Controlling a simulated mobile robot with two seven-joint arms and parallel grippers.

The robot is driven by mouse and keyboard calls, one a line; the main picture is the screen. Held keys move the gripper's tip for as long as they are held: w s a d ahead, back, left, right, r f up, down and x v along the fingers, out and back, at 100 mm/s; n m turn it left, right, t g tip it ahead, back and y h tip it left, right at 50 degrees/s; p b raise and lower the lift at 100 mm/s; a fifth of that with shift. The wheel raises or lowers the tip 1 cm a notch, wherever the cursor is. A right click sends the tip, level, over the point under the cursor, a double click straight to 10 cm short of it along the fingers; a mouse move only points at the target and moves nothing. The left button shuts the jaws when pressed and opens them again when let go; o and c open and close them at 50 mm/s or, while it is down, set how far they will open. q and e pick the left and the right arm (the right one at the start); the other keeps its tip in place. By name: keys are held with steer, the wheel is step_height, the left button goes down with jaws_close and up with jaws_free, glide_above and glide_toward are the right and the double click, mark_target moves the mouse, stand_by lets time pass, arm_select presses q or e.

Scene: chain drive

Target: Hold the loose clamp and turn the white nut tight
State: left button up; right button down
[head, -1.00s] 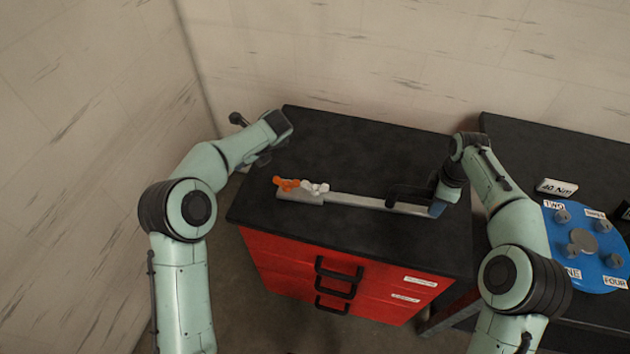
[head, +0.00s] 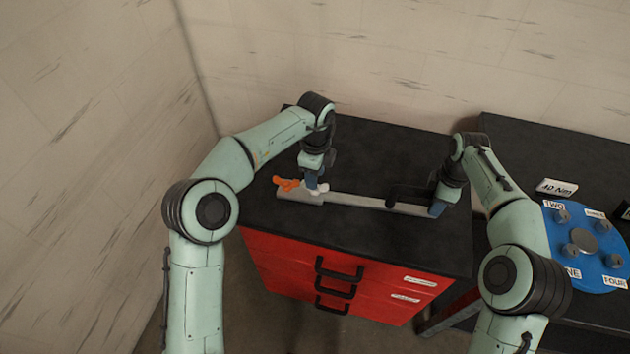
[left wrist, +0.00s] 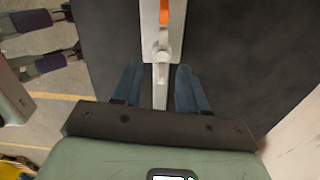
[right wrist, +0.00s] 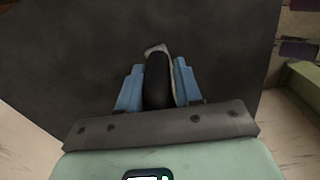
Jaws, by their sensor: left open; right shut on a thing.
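The loose clamp (head: 355,201) is a long grey bar lying on the black top of the red cabinet. At its left end sit an orange knob (head: 287,184) and the white nut (head: 323,187), partly hidden by my left gripper (head: 313,183). That gripper points down and is open. In the left wrist view, its blue fingers (left wrist: 157,75) stand on either side of the bar, with the white nut (left wrist: 162,50) just ahead of the tips. My right gripper (head: 437,208) is shut on the clamp's right end; its fingers (right wrist: 157,80) hold a black rounded part.
The red cabinet (head: 300,265) has black drawer handles at the front. Walls stand behind and at left.

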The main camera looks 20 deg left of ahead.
arm_select(q)
steer(key=shift+f, duration=1.7)
jaws_close()
steer(key=shift+m, duration=0.3)
